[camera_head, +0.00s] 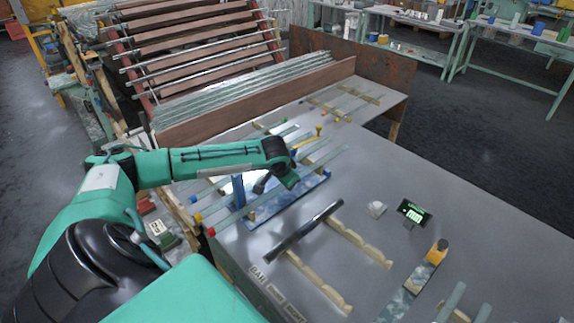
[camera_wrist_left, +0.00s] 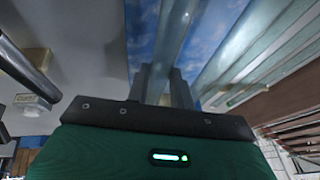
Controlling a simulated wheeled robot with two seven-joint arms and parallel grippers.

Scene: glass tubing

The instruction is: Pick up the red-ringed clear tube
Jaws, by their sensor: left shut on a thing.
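Several clear tubes lie side by side over a blue-patterned board (camera_head: 262,212). One tube has a red end (camera_head: 212,232); its neighbours have yellow and blue ends. My left gripper (camera_head: 288,181) is low over these tubes, and its hand hides part of them. In the left wrist view, the fingers (camera_wrist_left: 166,85) are shut on a clear tube (camera_wrist_left: 176,28), which runs away between them above the blue surface. No red ring shows on that stretch, so I cannot tell its colour mark. My right gripper is not in view.
A dark rod (camera_head: 305,230) lies across notched wooden rails (camera_head: 360,243) in front. A small display (camera_head: 413,212) and a white lump (camera_head: 376,208) stand to the right. A wooden barrier (camera_head: 270,95) borders stacked tubes behind.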

